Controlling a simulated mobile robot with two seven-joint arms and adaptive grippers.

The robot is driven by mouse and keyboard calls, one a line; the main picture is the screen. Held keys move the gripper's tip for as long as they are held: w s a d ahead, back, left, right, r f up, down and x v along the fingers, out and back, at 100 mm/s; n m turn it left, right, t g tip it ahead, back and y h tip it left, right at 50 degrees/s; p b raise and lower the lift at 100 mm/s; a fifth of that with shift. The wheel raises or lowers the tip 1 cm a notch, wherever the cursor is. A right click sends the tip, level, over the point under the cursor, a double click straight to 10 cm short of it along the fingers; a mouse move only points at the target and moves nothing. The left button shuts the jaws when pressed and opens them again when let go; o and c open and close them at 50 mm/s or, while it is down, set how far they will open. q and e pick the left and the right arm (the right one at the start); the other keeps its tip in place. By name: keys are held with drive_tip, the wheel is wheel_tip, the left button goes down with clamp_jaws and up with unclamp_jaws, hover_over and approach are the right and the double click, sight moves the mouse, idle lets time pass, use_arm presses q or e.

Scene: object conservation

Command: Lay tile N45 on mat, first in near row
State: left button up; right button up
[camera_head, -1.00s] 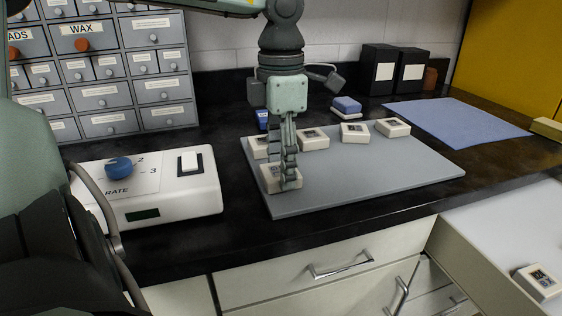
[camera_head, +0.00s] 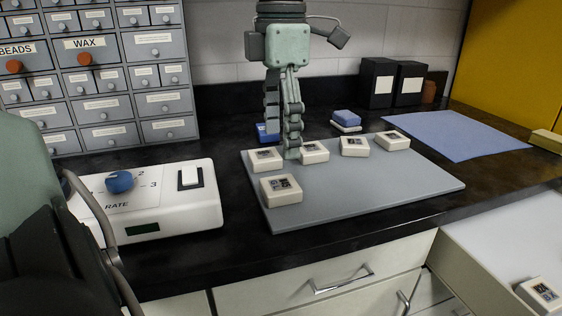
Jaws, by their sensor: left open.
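A white tile (camera_head: 281,190) with a dark printed face lies flat at the left end of the near row on the grey mat (camera_head: 375,192). Its code is too small to read, so I cannot confirm it as N45. The far row holds several similar tiles, from the left one (camera_head: 265,160) to the right one (camera_head: 392,141). My left gripper (camera_head: 281,147) is open and empty, above and behind the near tile and apart from it. Its fingers partly cover the second far-row tile (camera_head: 315,153). My right gripper is not in view.
Another tile (camera_head: 541,295) lies in the open drawer (camera_head: 510,240) at lower right. A white RATE device (camera_head: 150,205) stands left of the mat. A blue cloth (camera_head: 450,130), black boxes (camera_head: 377,83) and a blue-and-white block (camera_head: 346,119) are behind. The near row's right side is clear.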

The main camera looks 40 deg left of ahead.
use_arm(q)
wheel_tip(320, 180, up, 4)
drive_tip(key=shift+r, duration=0.1)
